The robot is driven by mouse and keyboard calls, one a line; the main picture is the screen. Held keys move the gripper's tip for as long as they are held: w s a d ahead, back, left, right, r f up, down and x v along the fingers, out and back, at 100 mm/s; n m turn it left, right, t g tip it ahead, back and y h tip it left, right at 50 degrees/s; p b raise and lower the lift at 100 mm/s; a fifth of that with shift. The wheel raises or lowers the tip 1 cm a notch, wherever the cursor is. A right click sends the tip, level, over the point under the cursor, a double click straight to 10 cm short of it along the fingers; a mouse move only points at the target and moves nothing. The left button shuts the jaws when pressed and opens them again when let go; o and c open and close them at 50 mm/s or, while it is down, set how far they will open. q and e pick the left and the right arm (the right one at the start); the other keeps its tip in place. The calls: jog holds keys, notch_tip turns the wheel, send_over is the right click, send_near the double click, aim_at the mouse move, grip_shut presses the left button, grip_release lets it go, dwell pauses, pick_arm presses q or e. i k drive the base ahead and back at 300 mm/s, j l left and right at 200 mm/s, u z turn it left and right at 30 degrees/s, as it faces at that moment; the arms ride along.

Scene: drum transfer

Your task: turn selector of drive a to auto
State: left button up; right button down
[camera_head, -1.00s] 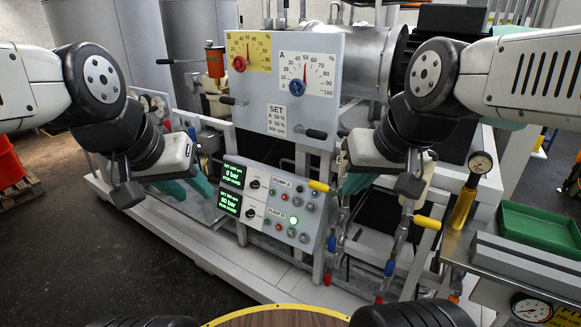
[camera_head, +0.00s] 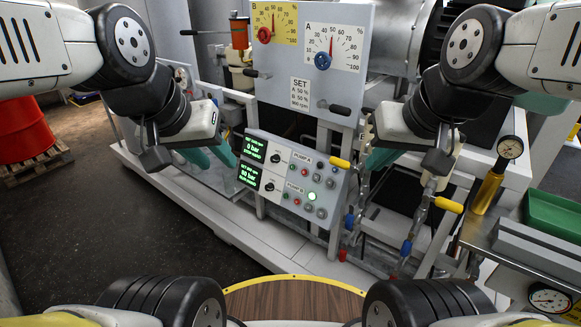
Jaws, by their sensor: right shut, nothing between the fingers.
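A grey control panel (camera_head: 322,193) sits at the middle of the view, with two lit green displays and labels reading PUMP A and PUMP B. The upper black selector knob (camera_head: 276,158) is beside the PUMP A label, and the lower black knob (camera_head: 269,186) is beside PUMP B. Their pointer positions are too small to read. My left gripper (camera_head: 209,154) is left of the panel, its teal fingers apart and empty. My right gripper (camera_head: 379,159) is right of the panel, shut and empty, its tips partly hidden by its wrist. Neither visibly touches a knob.
A gauge board (camera_head: 309,105) with dials A and B and black handles stands above the panel. Yellow-handled valves (camera_head: 448,205) and pipes are to the right. A green tray (camera_head: 553,216) rests on a metal bench. A red drum (camera_head: 30,130) is at the left; open floor lies in front.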

aim_at(275, 159)
jog(key=i+j+u, duration=0.15)
jog(key=u, duration=0.2)
jog(key=i+j+u, duration=0.15)
jog(key=u, duration=0.2)
jog(key=i+u, duration=0.15)
jog(key=u, duration=0.2)
